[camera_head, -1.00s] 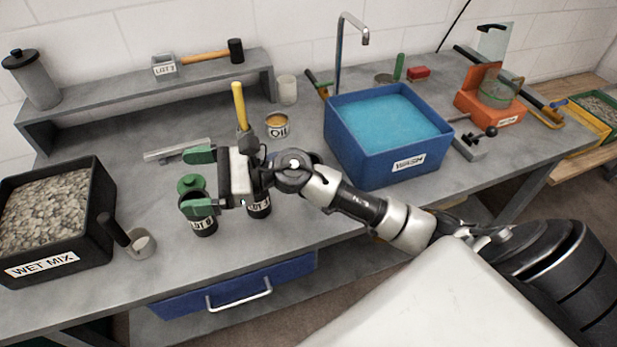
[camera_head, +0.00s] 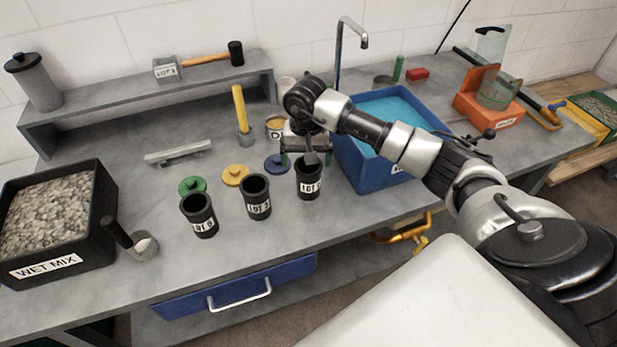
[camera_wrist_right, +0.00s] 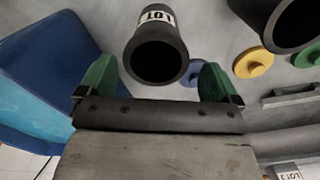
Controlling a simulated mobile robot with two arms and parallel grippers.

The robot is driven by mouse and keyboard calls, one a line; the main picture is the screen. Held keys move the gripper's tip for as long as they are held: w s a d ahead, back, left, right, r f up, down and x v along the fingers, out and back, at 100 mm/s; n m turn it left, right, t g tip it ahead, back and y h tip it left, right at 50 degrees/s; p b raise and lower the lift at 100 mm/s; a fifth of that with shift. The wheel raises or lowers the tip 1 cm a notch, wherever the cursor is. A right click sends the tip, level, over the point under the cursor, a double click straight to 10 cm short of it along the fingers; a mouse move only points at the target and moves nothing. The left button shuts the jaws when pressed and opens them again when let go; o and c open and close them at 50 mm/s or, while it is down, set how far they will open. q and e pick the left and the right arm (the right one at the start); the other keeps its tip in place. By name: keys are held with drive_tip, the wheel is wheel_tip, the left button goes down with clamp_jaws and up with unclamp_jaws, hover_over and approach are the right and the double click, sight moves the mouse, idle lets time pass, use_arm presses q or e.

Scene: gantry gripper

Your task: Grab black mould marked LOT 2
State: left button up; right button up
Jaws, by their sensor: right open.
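Three open black moulds stand upright in a row on the grey bench: a left one (camera_head: 199,222), a middle one (camera_head: 256,205) and a right one (camera_head: 309,185). Each has a white LOT label; I cannot read the numbers surely. My right gripper (camera_head: 306,147) is open just above and behind the right mould. In the wrist view, the green fingers of my right gripper (camera_wrist_right: 158,85) are spread on either side of that mould's rim (camera_wrist_right: 157,60), with nothing gripped. Another mould (camera_wrist_right: 285,25) is at the upper right there. My left gripper is not in view.
Green (camera_head: 192,186), yellow (camera_head: 235,175) and blue (camera_head: 277,164) lids lie behind the moulds. The blue wash tub (camera_head: 366,172) stands close on the right, and a yellow-handled tool (camera_head: 240,108) stands behind. The wet mix bin (camera_head: 105,215) is at left. Bare bench lies in front.

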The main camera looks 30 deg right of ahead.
drive_tip(key=f+p, duration=0.1)
drive_tip(key=f, duration=0.1)
drive_tip(key=f+p, duration=0.1)
drive_tip(key=f, duration=0.2)
drive_tip(key=shift+s+d+f+p, duration=0.15)
drive_tip(key=shift+s+f+p, duration=0.05)
drive_tip(key=shift+f+p, duration=0.15)
drive_tip(key=shift+f, duration=0.1)
drive_tip(key=c, duration=1)
